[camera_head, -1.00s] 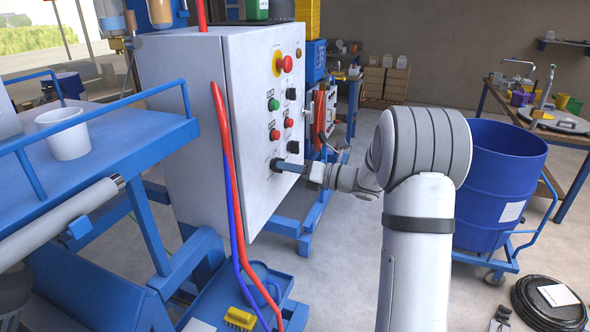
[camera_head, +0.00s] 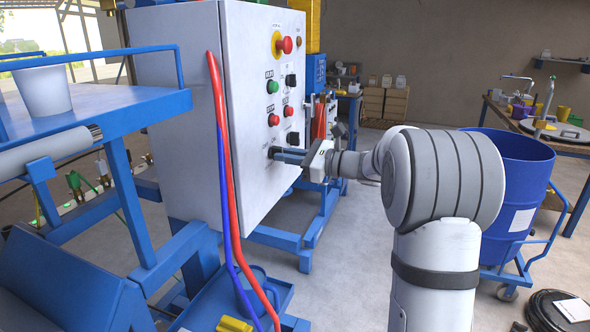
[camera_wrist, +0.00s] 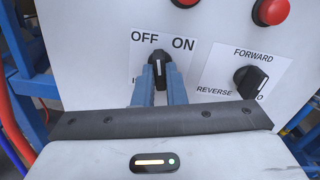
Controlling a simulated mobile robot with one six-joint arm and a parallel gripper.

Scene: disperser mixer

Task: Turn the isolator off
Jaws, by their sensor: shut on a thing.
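The isolator is a black rotary knob (camera_wrist: 158,62) on the white control panel (camera_head: 245,100). It shows in the wrist view beside a label (camera_wrist: 162,42) reading OFF on the left and ON on the right. Its white mark points roughly straight up, between the two words. My gripper (camera_wrist: 159,72) is shut on the knob, with one blue finger on each side of it. In the head view my gripper (camera_head: 278,155) reaches the lowest knob on the panel from the right, and its fingers hide most of that knob.
A FORWARD/REVERSE knob (camera_wrist: 251,80) sits right of the isolator. Red and green buttons and a red emergency stop (camera_head: 285,45) are above. Red and blue hoses (camera_head: 222,150) hang down the cabinet's side. A blue drum (camera_head: 515,190) stands right of my arm.

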